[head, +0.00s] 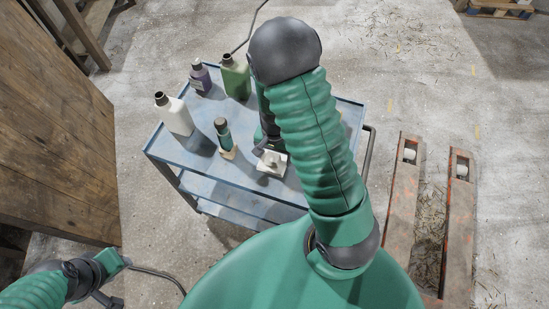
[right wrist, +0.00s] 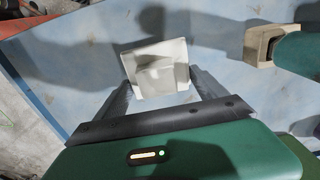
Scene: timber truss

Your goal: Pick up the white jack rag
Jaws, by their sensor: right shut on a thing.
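The white jack rag (head: 272,163) is a small pale folded piece on the blue cart top (head: 200,158) in the head view. In the right wrist view the rag (right wrist: 157,68) lies between the fingertips of my right gripper (right wrist: 157,88). The fingers are shut on it from both sides. I cannot tell whether the rag is lifted off the cart. In the head view my right arm hides most of that gripper (head: 262,152). My left arm comes in at the lower left; the state of its gripper (head: 115,303) is unclear.
On the cart stand a white bottle (head: 174,115), a purple bottle (head: 200,78), a green bottle (head: 236,78) and a small green-dark item on a tan block (head: 226,152). A wooden panel (head: 55,130) is at left. Orange-edged timbers (head: 405,195) lie on the floor at right.

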